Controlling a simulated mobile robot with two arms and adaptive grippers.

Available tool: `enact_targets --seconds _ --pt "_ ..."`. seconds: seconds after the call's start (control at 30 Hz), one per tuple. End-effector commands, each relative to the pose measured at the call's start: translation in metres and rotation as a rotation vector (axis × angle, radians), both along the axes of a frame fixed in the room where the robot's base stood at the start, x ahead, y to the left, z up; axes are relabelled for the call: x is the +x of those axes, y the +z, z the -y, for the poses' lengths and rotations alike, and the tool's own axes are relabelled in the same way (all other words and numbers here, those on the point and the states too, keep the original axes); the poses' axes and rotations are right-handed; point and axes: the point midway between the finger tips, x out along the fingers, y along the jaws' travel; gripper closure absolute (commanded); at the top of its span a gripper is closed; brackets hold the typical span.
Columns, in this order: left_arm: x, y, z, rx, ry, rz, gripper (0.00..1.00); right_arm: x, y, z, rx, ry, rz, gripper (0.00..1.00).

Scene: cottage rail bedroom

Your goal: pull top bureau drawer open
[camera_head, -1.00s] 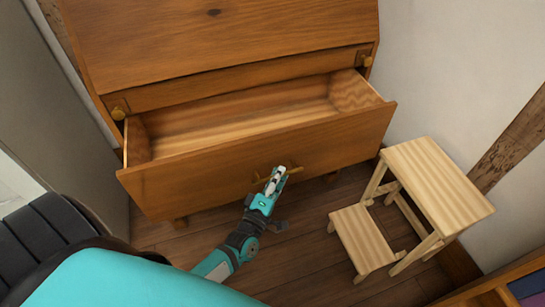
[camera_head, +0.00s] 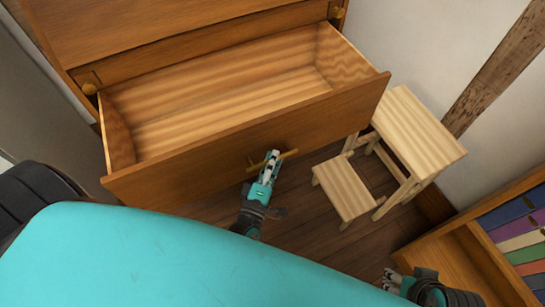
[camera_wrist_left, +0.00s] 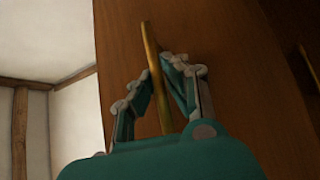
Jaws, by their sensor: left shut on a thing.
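The wooden bureau (camera_head: 190,28) stands at the upper left in the head view. Its top drawer (camera_head: 330,115) is pulled well out and its pale inside is empty. My left gripper (camera_head: 271,158) is at the middle of the drawer front, shut on the brass bar handle (camera_head: 288,154). In the left wrist view the handle (camera_wrist_left: 152,60) runs between the two fingers of the left gripper (camera_wrist_left: 158,85). My right gripper (camera_head: 393,277) shows in part at the bottom right of the head view, away from the drawer; its jaws are too small to judge.
A pale wooden step stool (camera_head: 418,130) stands right of the drawer, close to its right corner. A low bookshelf (camera_head: 475,255) with several coloured books is at the lower right. Some dark plank floor (camera_head: 300,225) shows free before the drawer.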

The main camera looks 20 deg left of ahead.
Motion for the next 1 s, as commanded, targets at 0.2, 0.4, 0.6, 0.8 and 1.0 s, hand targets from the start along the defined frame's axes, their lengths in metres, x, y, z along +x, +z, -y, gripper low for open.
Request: enact_targets --seconds 0.2,0.4,0.6,0.8,1.0 --pt "0.001 0.003 0.000 -0.003 0.002 0.008 0.79 0.000 0.000 0.000 0.000 0.000 0.000 0.60" --pt "0.000 0.001 0.000 -0.001 0.000 0.003 0.79 0.001 0.001 0.000 0.002 -0.001 0.004 0.60" --pt "-0.022 -0.003 0.001 0.000 -0.001 -0.001 0.79 0.001 0.001 0.000 0.002 -0.001 0.003 0.60" --pt "-0.065 -0.009 0.005 -0.002 -0.001 -0.001 0.79 0.001 0.000 0.000 0.001 -0.001 0.002 0.60" --pt "-0.100 -0.013 0.007 -0.001 -0.001 0.003 0.79 0.000 0.000 0.000 0.001 -0.001 0.002 0.60"
